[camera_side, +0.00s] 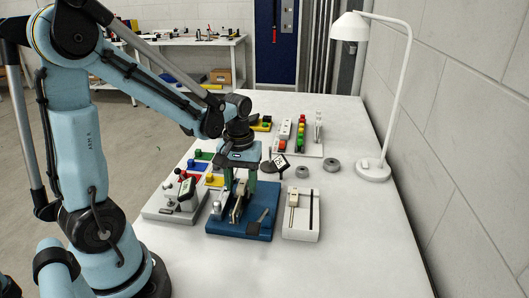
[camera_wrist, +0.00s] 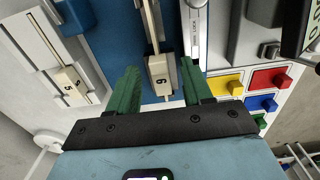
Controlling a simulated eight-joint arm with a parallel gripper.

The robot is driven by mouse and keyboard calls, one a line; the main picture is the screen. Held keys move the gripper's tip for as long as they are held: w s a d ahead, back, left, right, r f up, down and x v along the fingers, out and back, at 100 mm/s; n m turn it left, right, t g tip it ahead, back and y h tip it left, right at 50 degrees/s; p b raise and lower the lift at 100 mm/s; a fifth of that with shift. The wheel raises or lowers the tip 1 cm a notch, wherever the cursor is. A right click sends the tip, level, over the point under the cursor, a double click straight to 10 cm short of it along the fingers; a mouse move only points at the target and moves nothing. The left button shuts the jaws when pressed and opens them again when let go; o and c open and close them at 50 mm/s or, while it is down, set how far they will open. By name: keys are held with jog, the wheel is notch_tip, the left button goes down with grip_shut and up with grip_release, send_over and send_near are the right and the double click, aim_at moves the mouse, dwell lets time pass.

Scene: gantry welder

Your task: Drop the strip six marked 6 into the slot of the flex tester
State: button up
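The flex tester appears to be the blue-based fixture (camera_side: 228,228), below my gripper in the side view. It also shows in the wrist view (camera_wrist: 120,20). My gripper (camera_wrist: 160,88) has green fingers, spread with gaps on both sides of a beige strip block (camera_wrist: 161,68). The block bears a dark digit, 6 or 9 by orientation. Its narrow strip runs up the wrist view over the tester; whether it is seated in the slot I cannot tell. A second beige strip (camera_wrist: 69,80) with a similar digit lies in the white holder (camera_side: 300,231).
A grey fixture (camera_side: 165,207) with a small display stands left of the tester. Coloured blocks (camera_wrist: 270,78) lie close by. A white lamp (camera_side: 373,168) stands right. The front table is clear.

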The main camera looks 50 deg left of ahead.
jog(key=shift+r, duration=0.15)
notch_tip(320, 180, up, 12)
dwell(0.8)
jog(key=s+d+f+m+t, duration=0.2)
jog(key=d+f+m+t, duration=0.1)
jog(key=d+m+t, duration=0.4)
jog(key=shift+d+f+m, duration=0.25)
jog(key=shift+d+m, duration=0.75)
jog(key=shift+d, duration=0.1)
